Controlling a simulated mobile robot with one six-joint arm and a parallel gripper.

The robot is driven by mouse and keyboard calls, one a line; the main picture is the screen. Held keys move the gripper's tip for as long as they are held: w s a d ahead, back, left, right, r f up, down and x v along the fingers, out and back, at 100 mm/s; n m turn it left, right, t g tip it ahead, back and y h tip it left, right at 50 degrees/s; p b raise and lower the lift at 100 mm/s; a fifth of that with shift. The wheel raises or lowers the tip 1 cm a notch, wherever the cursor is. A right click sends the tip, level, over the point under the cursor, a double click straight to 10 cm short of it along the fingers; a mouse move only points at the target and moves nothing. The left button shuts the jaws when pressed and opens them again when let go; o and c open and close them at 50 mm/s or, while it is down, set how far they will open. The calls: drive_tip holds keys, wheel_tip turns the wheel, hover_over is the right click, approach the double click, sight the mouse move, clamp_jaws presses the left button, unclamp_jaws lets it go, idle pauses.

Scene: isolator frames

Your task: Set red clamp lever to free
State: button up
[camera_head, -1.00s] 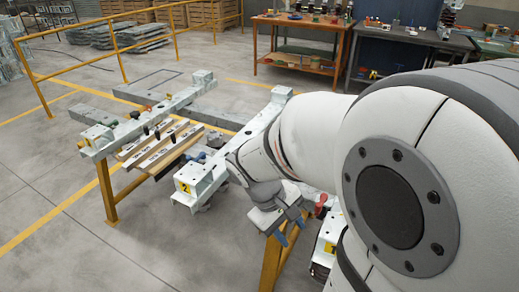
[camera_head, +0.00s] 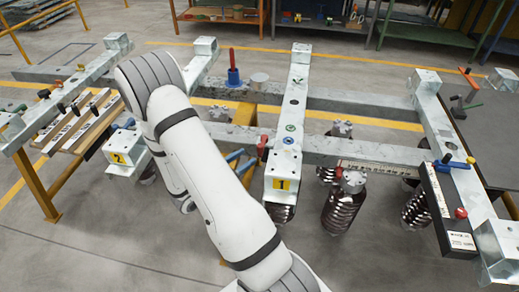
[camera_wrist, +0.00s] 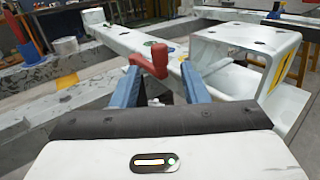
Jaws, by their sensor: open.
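The red clamp lever (camera_head: 263,148) stands at the left side of the galvanised beam with the yellow "1" label (camera_head: 281,184). In the wrist view, the red lever (camera_wrist: 150,60) is a bent crank shape with a raised knob at its right end. My gripper (camera_wrist: 160,74) has its two blue fingers apart, one on each side of the lever; contact cannot be told. In the head view, my gripper (camera_head: 240,160) is partly hidden behind my arm, with blue fingers just left of the lever. The lever's base is hidden by the gripper.
A blue post with a red handle (camera_head: 233,68) stands on the rear beam. Dark ribbed cylinders (camera_head: 343,206) hang below the frame. A "2" beam (camera_head: 118,157) is left of my arm.

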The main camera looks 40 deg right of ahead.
sight(258, 150)
drive_tip(key=d, duration=0.7)
drive_tip(key=shift+w+d+p, duration=0.3)
drive_tip(key=shift+p, duration=0.05)
clamp_jaws()
drive_tip(key=shift+f, duration=0.1)
